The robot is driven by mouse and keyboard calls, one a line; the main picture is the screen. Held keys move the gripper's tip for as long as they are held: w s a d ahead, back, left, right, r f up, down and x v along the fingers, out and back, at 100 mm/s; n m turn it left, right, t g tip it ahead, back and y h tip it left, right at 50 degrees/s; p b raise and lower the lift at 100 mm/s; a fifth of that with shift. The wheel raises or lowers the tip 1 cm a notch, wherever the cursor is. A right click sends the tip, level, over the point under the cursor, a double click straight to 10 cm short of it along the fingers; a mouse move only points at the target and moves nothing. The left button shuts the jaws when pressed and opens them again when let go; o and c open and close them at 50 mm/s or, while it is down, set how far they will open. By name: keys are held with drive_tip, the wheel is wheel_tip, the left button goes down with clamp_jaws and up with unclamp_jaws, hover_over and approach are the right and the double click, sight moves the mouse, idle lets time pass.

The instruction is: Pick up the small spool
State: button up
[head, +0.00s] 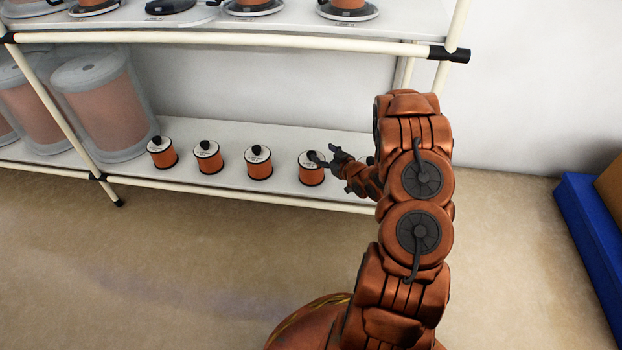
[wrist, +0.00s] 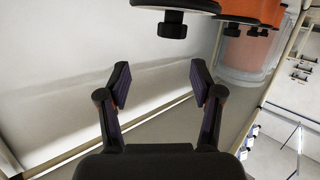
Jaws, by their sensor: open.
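Several small spools stand upright in a row on the lower shelf, each with copper-orange winding, white top flange and black knob. In the head view, the rightmost clearly seen small spool (head: 312,175) is partly overlapped by my gripper (head: 326,157). The others are the third small spool (head: 259,170), the second (head: 208,164) and the leftmost (head: 163,158). In the wrist view, my gripper (wrist: 158,80) is open, with nothing between its fingers.
Large clear-covered spools (head: 105,105) stand at the left of the lower shelf (head: 225,133). The upper shelf's front rail (head: 230,41) runs above the row. A blue container (head: 590,240) stands at the right. The floor in front is clear.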

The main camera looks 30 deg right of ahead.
sight(312, 166)
wheel_tip(312, 166, down, 5)
drive_tip(key=s+m+t+b, duration=0.1)
drive_tip(key=s+t+b, duration=0.1)
drive_tip(key=t+b, duration=0.1)
drive_tip(key=shift+y, duration=0.3)
drive_tip(key=shift+w+a+b, duration=0.25)
drive_tip(key=shift+w+b, duration=0.2)
drive_tip(key=shift+w, duration=0.85)
drive_tip(key=shift+w+a+b, duration=0.25)
drive_tip(key=shift+w+b, duration=0.15)
drive_tip(key=shift+w, duration=0.95)
drive_tip(key=shift+w+a+b, duration=0.25)
drive_tip(key=shift+w+b, duration=0.2)
drive_tip(key=shift+w, duration=0.85)
drive_tip(key=shift+c, duration=0.2)
clamp_jaws()
drive_tip(key=shift+r, duration=0.1)
